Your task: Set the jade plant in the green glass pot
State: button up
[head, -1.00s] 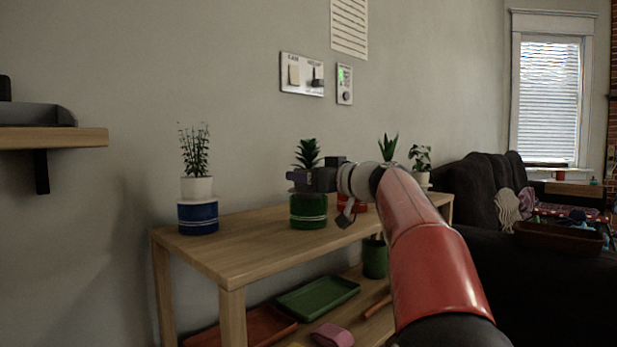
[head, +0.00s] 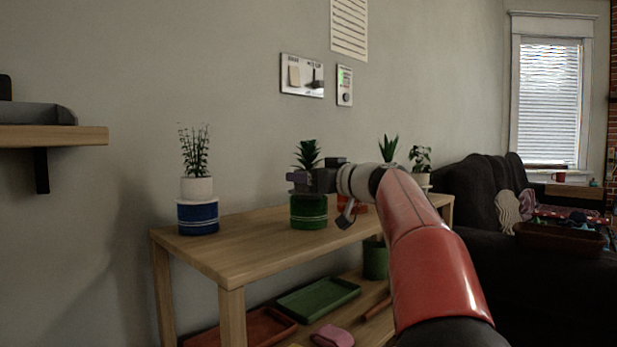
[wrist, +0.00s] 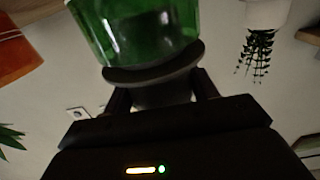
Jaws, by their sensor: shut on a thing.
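My gripper (head: 313,181) is just above the green glass pot (head: 308,213) on the wooden shelf's top. It is shut on the dark grey pot of a plant (head: 307,153) with dark green leaves, which I take for the jade plant. The plant stands upright over the green pot. In the wrist view, which is upside down, the grey pot (wrist: 163,94) sits between my fingers, its dark rim against the green glass (wrist: 140,30). I cannot tell how far it is inside the glass.
A blue pot (head: 198,217) holding a white-potted plant (head: 196,187) stands to the left. A red-orange pot (head: 353,205) stands close behind my gripper. Other plants stand further right. The lower shelf bears a green tray (head: 318,298). The shelf top between the blue and green pots is clear.

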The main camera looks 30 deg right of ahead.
jog(key=shift+f, duration=0.45)
dwell(0.4)
jog(key=o, duration=0.8)
jog(key=shift+s, duration=0.1)
jog(key=v, duration=0.7)
jog(key=shift+s+d, duration=0.1)
jog(key=shift+s, duration=0.2)
jog(key=shift+s, duration=0.1)
